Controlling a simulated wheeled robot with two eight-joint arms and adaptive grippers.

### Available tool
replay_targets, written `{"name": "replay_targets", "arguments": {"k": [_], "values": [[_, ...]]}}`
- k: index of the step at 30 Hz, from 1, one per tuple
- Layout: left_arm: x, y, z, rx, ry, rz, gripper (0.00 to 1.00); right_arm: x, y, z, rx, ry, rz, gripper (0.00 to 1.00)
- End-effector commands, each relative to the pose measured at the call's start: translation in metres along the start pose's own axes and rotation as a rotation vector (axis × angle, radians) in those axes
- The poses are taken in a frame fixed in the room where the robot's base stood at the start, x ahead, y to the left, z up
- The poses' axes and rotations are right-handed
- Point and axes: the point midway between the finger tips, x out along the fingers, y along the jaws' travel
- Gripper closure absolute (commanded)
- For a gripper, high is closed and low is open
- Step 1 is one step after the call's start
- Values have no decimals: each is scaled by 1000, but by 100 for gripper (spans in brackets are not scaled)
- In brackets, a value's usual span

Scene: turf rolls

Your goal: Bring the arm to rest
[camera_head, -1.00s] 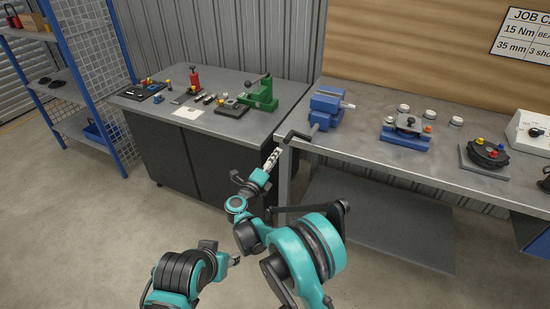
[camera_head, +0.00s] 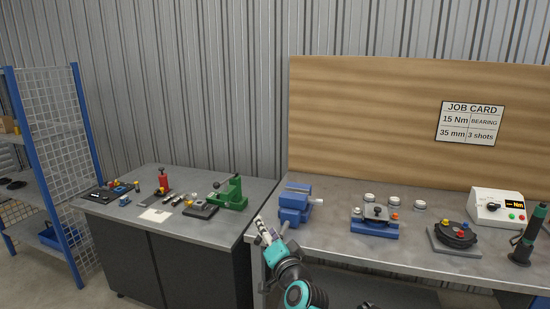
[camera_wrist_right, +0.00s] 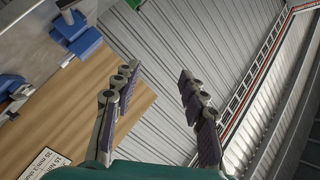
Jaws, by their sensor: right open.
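My right gripper (camera_head: 263,231) is at the front left corner of the right workbench (camera_head: 335,243), in front of the blue vise (camera_head: 294,203). In the right wrist view, its two dark fingers (camera_wrist_right: 155,75) stand apart with nothing between them. My teal and black right forearm comes up from the bottom of the head view. I cannot tell whether the gripper touches the bench or the vise. My left gripper is out of view.
The left bench (camera_head: 190,232) holds a green press (camera_head: 232,193), a red tool (camera_head: 164,180) and small parts. Right of the vise are a blue fixture (camera_head: 374,229), a black round fixture (camera_head: 455,234) and a white control box (camera_head: 497,208). A blue shelf rack (camera_head: 75,175) stands left.

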Motion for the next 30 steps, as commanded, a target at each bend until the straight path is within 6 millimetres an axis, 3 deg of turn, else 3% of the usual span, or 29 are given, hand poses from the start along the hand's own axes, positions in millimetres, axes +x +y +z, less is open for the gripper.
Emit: {"name": "replay_targets", "arguments": {"k": [1, 5, 12, 16, 21, 30], "values": [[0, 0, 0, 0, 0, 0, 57, -26, 11, -1, -77, -52, 39, 57], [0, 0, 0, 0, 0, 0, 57, -92, 51, 10, -279, -212, 162, 57], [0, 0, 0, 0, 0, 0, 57, -234, 154, 36, -564, -505, 463, 57], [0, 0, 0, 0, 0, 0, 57, -292, 195, 45, -642, -616, 594, 57], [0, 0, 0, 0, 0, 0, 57, -330, 219, 50, -680, -688, 681, 57], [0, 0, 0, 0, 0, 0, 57, -334, 222, 51, -685, -698, 692, 57]]}}
